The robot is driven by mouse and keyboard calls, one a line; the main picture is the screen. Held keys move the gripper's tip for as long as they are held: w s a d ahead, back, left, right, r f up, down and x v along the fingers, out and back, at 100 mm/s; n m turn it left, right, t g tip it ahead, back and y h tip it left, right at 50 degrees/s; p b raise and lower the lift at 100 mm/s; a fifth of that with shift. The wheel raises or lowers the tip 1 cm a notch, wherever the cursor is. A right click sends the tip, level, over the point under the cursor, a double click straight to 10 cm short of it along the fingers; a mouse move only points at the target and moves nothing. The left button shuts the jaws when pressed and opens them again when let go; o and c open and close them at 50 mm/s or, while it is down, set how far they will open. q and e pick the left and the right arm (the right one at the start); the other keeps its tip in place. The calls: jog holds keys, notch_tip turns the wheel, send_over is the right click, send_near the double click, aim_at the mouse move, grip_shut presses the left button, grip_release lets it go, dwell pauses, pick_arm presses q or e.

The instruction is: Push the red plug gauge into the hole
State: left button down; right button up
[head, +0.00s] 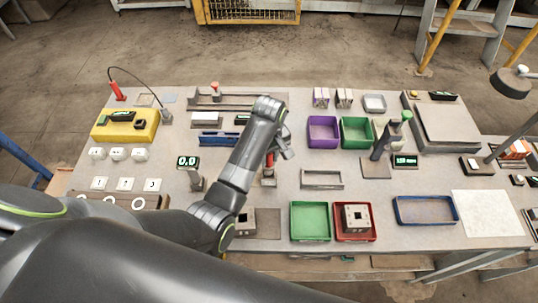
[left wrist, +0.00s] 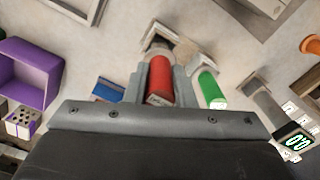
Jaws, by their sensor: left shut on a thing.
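My left gripper (head: 277,152) is shut on the red plug gauge (left wrist: 159,82), whose red handle sits between the two fingers in the left wrist view. The red handle also shows in the head view (head: 269,160), partly behind the gripper. Its far end meets a pale metal piece (left wrist: 156,46); I cannot tell whether it is in a hole. A green-handled gauge (left wrist: 208,88) is just right of the fingers in the left wrist view. A grey block (head: 245,221) stands near the table's front, partly behind my arm. My right gripper is not in view.
Purple (head: 323,132) and green (head: 356,131) trays stand right of the gripper. A green tray (head: 310,236) and a red tray (head: 340,236) holding a holed block (head: 355,217) are in front. A low metal frame (head: 322,180) lies between. A blue-rimmed tray (head: 425,223) is at right.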

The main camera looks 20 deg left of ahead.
aim_at(269, 164)
pick_arm(q)
jog(key=shift+f+b, duration=0.95)
jog(key=shift+f, duration=1.25)
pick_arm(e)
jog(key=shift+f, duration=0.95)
pick_arm(q)
jog(key=c, duration=1.1)
grip_release()
jog(key=shift+r, duration=0.1)
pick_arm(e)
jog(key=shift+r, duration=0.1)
